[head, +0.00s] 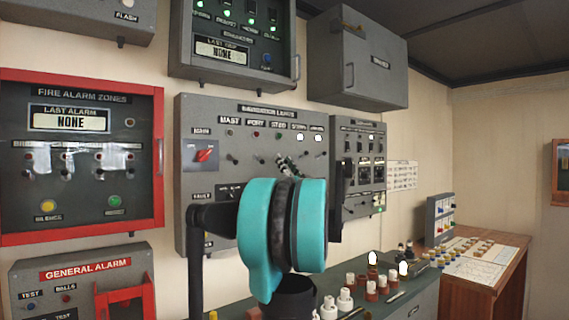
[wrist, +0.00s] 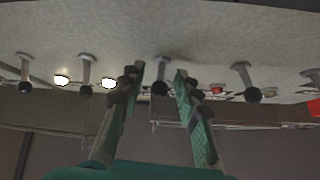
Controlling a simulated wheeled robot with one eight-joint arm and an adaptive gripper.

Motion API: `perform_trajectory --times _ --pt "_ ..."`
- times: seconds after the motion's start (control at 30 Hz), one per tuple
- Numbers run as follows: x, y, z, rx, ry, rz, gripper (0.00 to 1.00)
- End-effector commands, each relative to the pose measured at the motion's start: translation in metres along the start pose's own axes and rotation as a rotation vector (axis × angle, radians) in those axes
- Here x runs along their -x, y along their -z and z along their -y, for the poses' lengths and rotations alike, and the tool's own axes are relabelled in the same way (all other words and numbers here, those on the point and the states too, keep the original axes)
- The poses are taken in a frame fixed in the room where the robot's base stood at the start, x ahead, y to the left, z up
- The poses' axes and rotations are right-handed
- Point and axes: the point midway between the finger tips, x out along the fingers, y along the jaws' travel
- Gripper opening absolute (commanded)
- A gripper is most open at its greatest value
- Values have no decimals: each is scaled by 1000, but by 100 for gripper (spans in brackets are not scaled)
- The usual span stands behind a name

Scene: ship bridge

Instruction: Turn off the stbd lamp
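The navigation lights panel (head: 212,118) hangs on the wall, with a row of lamps over a row of switches. The STBD lamp (head: 278,135) looks dark beside the two brightly lit lamps to its right. My gripper (head: 287,165) is at the panel below the STBD and STERN lamps, and my arm covers the lower panel. In the wrist view my gripper (wrist: 159,72) is open, with a black-knobbed lever (wrist: 160,87) between its fingers and gaps at both sides. This lever appears to be the STBD switch. The STBD lamp is not clear in the wrist view.
Neighbouring levers (wrist: 86,83) and (wrist: 249,92) stand close on both sides of my fingers. A red main switch (head: 204,155) is at the panel's left. A second switch panel (head: 362,125) adjoins at right. A console (head: 395,285) with several knobs lies below.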

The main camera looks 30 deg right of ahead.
Motion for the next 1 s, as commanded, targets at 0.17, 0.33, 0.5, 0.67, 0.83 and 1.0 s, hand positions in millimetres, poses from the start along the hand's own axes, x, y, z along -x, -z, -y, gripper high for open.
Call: perform_trajectory --times 0.17,0.33,0.5,0.67,0.83,1.0 --pt "27 0 0 3 -1 0 33" --pt "63 1 -1 3 -2 -1 33" --pt "93 0 0 2 -2 0 33" --pt "110 0 0 2 -1 -1 33" --pt "116 0 0 0 0 0 33" --pt "116 0 0 0 0 0 33"
